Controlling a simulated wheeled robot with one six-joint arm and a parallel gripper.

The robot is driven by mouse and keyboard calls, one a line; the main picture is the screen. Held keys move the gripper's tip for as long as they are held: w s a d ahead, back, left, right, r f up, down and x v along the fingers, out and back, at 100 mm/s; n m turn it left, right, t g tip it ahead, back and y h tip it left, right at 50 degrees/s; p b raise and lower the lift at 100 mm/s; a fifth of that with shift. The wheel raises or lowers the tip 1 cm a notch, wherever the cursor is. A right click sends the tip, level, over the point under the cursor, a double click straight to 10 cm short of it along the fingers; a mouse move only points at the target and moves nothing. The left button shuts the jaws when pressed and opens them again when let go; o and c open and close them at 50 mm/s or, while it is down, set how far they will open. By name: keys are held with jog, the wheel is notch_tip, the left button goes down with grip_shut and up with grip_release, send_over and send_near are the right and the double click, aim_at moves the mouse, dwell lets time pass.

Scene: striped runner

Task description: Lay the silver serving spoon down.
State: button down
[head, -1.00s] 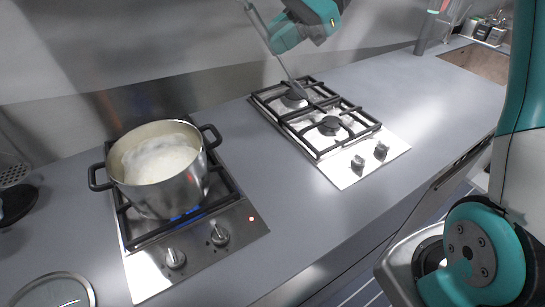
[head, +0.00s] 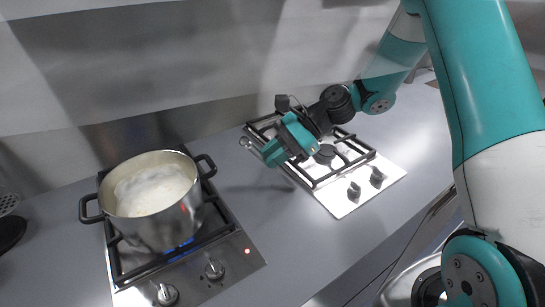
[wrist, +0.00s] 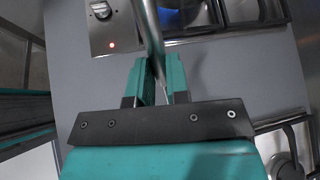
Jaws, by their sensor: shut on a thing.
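My gripper (head: 272,153) is over the counter between the two hobs, at the left edge of the right-hand hob. Its teal fingers (wrist: 160,75) are shut on the silver serving spoon (wrist: 152,30). In the wrist view the spoon's shiny stem runs from between the fingers up past the top edge. In the head view only a small end of the spoon (head: 246,142) shows beyond the fingers; the rest is hidden or too small to make out. I cannot tell whether the spoon touches anything.
A steel pot (head: 165,220) of pale, frothy contents stands on the left hob (head: 235,258), with blue flame and a red light showing. The right hob (head: 345,207) has black grates and no pot. The grey counter (head: 270,215) between them is clear.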

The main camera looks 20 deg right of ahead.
jog(key=shift+f, duration=0.5)
